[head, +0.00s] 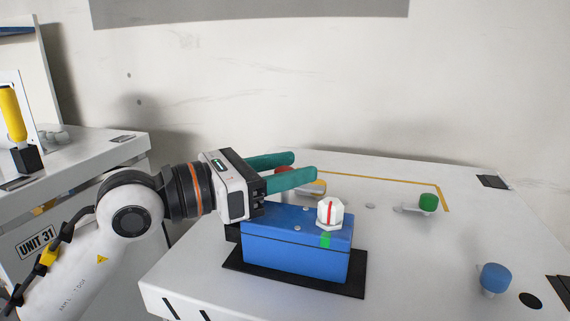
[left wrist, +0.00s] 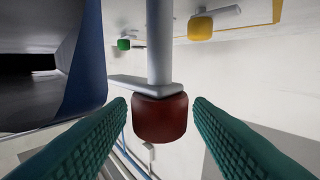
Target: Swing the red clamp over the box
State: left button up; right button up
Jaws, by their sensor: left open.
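The red clamp shows in the left wrist view as a dark red knob (left wrist: 160,117) on a grey arm and post. In the head view only a bit of its red knob (head: 283,170) shows behind the fingers. My left gripper (head: 305,165) is open above the far left part of the blue box (head: 295,255). In the left wrist view its green fingers (left wrist: 160,108) stand on either side of the red knob, with gaps showing. The box sits on a black mat (head: 355,290) and also shows in the left wrist view (left wrist: 90,60). My right gripper is not in view.
A white knob with a red line (head: 330,211) is on the box top. A yellow knob (head: 319,186) is behind the box, a green knob (head: 428,202) at the right and a blue knob (head: 494,277) at front right. A second white unit (head: 85,150) stands left.

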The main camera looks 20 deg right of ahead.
pick_arm(q)
jog(key=c, duration=1)
